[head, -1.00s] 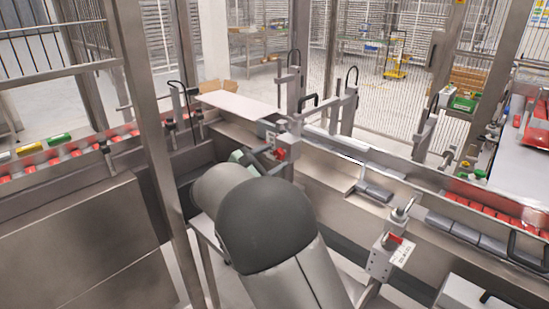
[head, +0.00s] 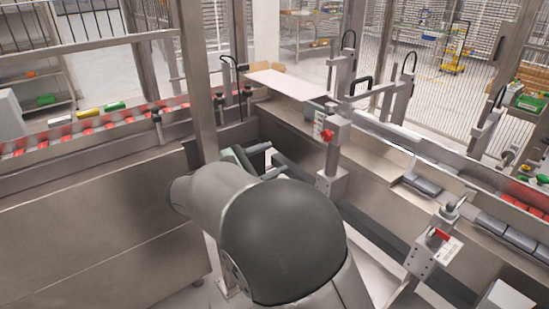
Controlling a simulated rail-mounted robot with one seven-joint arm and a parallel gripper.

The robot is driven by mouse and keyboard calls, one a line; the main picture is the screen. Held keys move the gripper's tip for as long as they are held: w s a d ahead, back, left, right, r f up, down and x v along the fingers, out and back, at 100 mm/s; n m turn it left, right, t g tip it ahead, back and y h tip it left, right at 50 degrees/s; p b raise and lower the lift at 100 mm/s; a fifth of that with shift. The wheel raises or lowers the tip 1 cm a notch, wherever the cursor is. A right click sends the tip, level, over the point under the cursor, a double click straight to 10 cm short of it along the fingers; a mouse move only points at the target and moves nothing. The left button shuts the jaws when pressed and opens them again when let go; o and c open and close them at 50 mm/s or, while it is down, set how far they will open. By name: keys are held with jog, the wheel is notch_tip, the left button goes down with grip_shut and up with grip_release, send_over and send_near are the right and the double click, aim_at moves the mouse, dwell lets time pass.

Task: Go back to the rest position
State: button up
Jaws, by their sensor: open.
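My gripper (head: 274,159) shows in the head view beyond my arm, left of the middle. Its two dark fingers are spread apart and point right. No object is visible between them. They are above the gap between the metal panels and the conveyor frame, left of a steel clamp post with a red knob (head: 327,136). My arm's grey links and large dark elbow fill the lower middle and hide part of the gripper's base and what lies below.
A conveyor (head: 88,135) with red packs runs at the left. Another line at the right carries grey pieces (head: 421,186) and red packs. A second clamp with a red knob (head: 440,235) stands at right. A steel upright (head: 197,80) rises close to my arm.

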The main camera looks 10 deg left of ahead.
jog(key=s+d+f+m+g+y+p, duration=0.1)
jog(key=s+d+f+m+g, duration=0.2)
jog(key=d, duration=0.6)
jog(key=s+d+m+g+y+p, duration=0.1)
jog(key=s+d+m+g, duration=0.25)
jog(key=d, duration=0.45)
jog(key=s+d+f+m+g+y, duration=0.1)
jog(key=s+d+f+m+g, duration=0.15)
jog(key=d+g, duration=0.45)
jog(key=s+d+f+m+y+p, duration=0.1)
jog(key=s+d+m+y, duration=0.1)
jog(key=s+m+y, duration=0.2)
jog(key=s+d+f+m+y+p, duration=0.1)
jog(key=s+d+f+m+y, duration=0.1)
jog(key=s+m, duration=0.6)
jog(key=s+d+y, duration=0.1)
jog(key=s+y, duration=0.1)
jog(key=s, duration=0.3)
jog(key=shift+s+d+f+m+y, duration=0.2)
jog(key=shift+f+m+y, duration=0.1)
jog(key=shift+m+y, duration=0.1)
